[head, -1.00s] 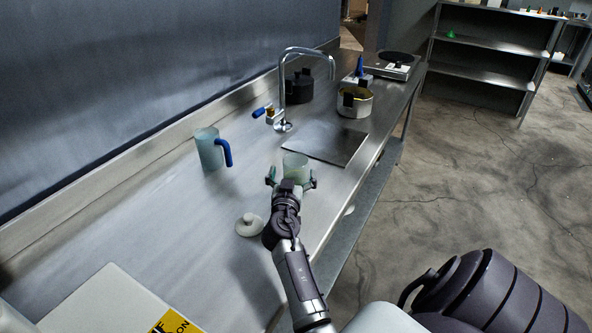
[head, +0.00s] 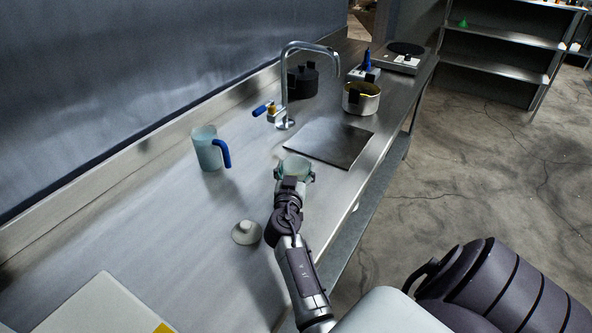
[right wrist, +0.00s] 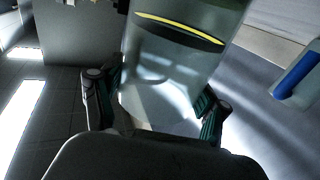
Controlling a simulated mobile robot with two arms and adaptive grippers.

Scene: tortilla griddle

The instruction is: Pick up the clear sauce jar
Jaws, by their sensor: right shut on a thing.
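The clear sauce jar (head: 296,166) is a greenish see-through cup on the steel counter, just in front of the flat dark plate. My right gripper (head: 294,177) is shut on it, with a finger on each side. In the right wrist view the jar (right wrist: 170,75) fills the middle between the two fingers of the gripper (right wrist: 157,112). The head view does not show clearly whether the jar's base touches the counter. My left gripper is not in view.
A pale lid (head: 246,232) with a knob lies left of my right arm. A clear pitcher (head: 207,150) with a blue handle stands further left. A faucet (head: 284,90), a metal pot (head: 361,99) and a black pot (head: 302,82) stand beyond the flat plate (head: 330,143).

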